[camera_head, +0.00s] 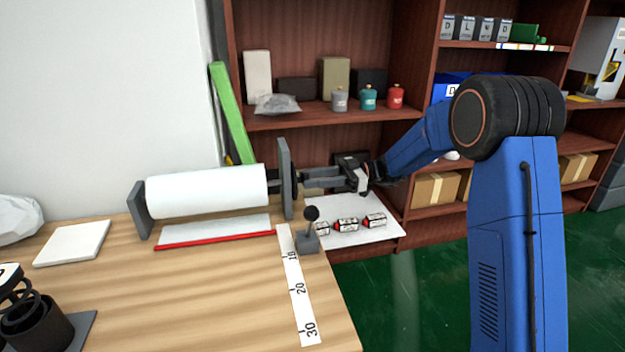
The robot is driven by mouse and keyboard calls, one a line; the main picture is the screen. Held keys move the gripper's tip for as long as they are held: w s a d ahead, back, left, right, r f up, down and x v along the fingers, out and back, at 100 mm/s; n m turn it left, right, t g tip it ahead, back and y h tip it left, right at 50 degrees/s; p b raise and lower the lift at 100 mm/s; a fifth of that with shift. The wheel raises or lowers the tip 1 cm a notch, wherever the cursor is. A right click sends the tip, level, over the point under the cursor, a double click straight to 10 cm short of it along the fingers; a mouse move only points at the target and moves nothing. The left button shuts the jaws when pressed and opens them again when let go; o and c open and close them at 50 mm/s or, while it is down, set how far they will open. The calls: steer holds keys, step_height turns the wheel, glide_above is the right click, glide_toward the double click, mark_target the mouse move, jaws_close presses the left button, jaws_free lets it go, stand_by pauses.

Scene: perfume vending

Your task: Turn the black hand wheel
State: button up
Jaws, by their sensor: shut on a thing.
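A white roll (206,190) lies between two grey end plates on the wooden table. The black hand wheel (296,184) sits at the right end plate (285,180). It shows only as a thin dark strip, mostly hidden by the plate and my gripper. My gripper (304,182) reaches in from the right, level with the roll's axis, with its fingers shut on the wheel. Its exact hold on the rim is too small to tell.
A black-knobbed lever (310,230) stands on the table's right edge, just below my gripper. A ruler strip (298,290) runs towards the front. A white sheet with several small labelled items (347,225) lies behind. Shelves (330,112) with boxes and canisters stand at the back.

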steer(key=o, duration=1)
steer(key=shift+o, duration=0.2)
steer(key=v, duration=1.7)
steer(key=shift+d, duration=0.25)
steer(key=shift+r, duration=0.1)
